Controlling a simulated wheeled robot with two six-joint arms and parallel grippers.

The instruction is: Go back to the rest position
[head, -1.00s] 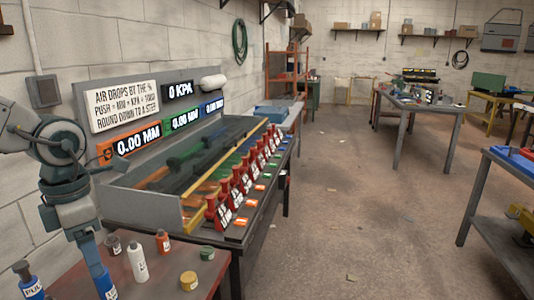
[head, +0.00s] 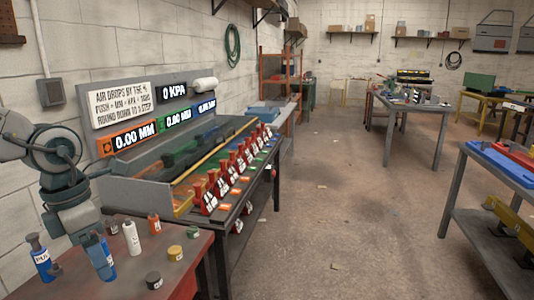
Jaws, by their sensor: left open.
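My left arm comes in from the left, and its open gripper (head: 90,240) points down over the near table, just at the top of a blue bottle (head: 103,262). Whether the fingers touch the bottle cannot be told. Another blue bottle with a dark cap (head: 40,260) stands to its left. A white bottle (head: 132,240) and an orange bottle (head: 154,225) stand to its right. My right gripper is not in view.
Small jars, yellow (head: 175,255), green (head: 193,231) and dark (head: 153,281), stand on the near table (head: 195,275). Behind it is a bench with red levers (head: 222,177) and displays reading 0.00 MM (head: 136,140). Open floor (head: 340,220) lies right; another table (head: 455,220) stands at far right.

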